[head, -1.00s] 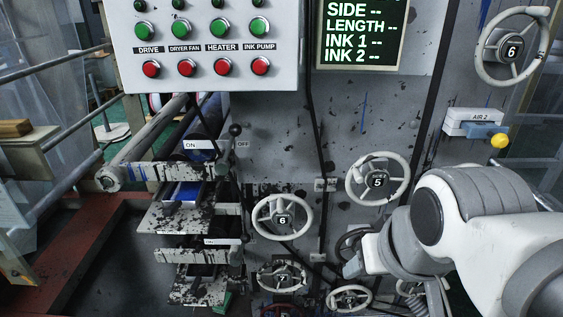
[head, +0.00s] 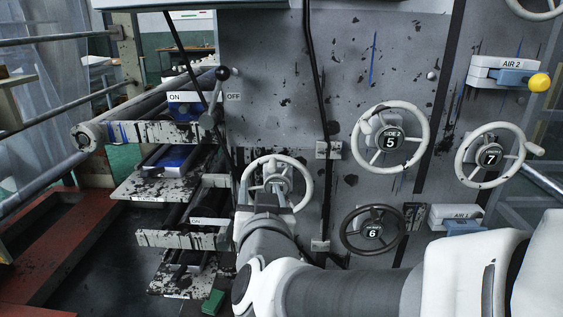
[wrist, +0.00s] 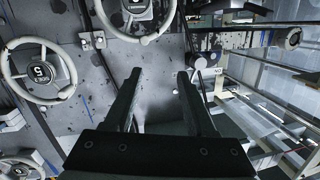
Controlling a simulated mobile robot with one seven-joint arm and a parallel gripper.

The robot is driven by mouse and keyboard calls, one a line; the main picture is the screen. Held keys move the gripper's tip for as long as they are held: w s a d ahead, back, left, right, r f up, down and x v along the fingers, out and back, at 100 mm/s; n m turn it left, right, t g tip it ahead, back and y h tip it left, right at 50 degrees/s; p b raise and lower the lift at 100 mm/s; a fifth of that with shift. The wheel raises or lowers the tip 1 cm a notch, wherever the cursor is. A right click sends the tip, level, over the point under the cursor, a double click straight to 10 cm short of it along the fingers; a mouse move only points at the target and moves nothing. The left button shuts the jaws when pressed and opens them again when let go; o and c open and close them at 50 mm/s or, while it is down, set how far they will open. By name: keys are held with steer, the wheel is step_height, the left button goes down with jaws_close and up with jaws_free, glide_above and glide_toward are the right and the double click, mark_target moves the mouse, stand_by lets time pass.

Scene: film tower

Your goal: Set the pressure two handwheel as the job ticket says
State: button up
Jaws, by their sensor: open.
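Several numbered handwheels are on the spattered grey panel. In the head view there are a white one marked 5 (head: 427,138), a white one marked 7 (head: 463,160) and a dark one marked 6 (head: 346,238). Another white handwheel (head: 308,184) stands behind my gripper (head: 268,194), which partly covers it. No job ticket is in view.
ON/OFF levers and rollers (head: 165,100) are left of the panel. Blue AIR 2 (head: 510,75) and AIR 1 (head: 462,227) blocks are at right. A dark cable (head: 324,120) runs down the panel. A red floor beam (head: 60,235) is at lower left.

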mark_target(272, 170)
steer(key=w+f+h, duration=0.1)
steer(key=w, duration=0.4)
steer(key=w+d+f+t+p, duration=0.1)
steer(key=w, duration=0.5)
steer(key=w+f+m+h+p, duration=0.1)
steer(key=w, duration=0.4)
steer(key=shift+w+d+f+t+h, duration=0.2)
steer(key=shift+w+f+t+h, duration=0.1)
steer(key=shift+f, duration=0.05)
jaws_close()
stand_by(1.4)
